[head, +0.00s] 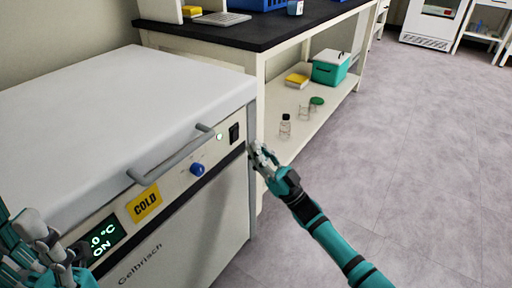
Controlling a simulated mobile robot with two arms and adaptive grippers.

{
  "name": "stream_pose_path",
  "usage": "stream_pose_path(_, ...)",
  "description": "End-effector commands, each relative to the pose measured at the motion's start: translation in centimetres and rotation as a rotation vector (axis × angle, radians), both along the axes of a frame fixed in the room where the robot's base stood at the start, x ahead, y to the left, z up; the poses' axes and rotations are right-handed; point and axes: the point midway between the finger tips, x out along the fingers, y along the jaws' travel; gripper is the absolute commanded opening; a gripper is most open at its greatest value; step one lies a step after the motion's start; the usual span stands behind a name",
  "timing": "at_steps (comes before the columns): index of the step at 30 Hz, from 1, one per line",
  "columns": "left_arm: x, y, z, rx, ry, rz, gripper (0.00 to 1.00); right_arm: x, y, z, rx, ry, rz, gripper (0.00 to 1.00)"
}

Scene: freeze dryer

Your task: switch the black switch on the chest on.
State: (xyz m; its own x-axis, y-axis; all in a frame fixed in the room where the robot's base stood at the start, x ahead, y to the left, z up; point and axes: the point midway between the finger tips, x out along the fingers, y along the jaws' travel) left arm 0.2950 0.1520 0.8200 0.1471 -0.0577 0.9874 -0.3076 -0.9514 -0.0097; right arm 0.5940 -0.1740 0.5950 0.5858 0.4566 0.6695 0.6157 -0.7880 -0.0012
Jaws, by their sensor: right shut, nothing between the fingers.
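The white chest (120,95) fills the left of the head view, with a handle (172,158) along its front. The black switch (234,133) is at the right end of its front panel, beside a small whitish light (219,136). The display (103,240) shows green text with "0 °C" and "ON". My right gripper (258,154) is shut and empty, just right of and below the switch, seemingly apart from it. My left gripper (50,238) is at the lower left, in front of the panel near the display; its finger opening is unclear.
A blue knob (197,169) and a yellow COLD label (144,203) are on the panel. A black-topped bench (250,35) stands behind; its lower shelf (320,118) holds jars and a teal box (330,68). The floor to the right is clear.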

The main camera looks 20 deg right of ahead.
Motion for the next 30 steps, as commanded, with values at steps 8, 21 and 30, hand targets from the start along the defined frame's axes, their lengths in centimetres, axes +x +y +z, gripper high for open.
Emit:
stream_pose_path(8, -0.4, 0.1, 0.3, -0.008, -0.001, -0.002, 0.36, -2.1, -1.7, -3.5, -0.001, 0.004, 0.001, 0.00)
stream_pose_path(21, -0.1, 0.0, -0.6, 0.002, 0.033, -0.002, 0.36, -4.9, -3.8, -7.9, 0.000, 0.001, 0.001, 0.00)
stream_pose_path(30, -0.2, 0.0, -0.5, 0.001, 0.031, -0.002, 0.36, -5.0, -3.9, -8.0, 0.000, 0.000, 0.001, 0.00)
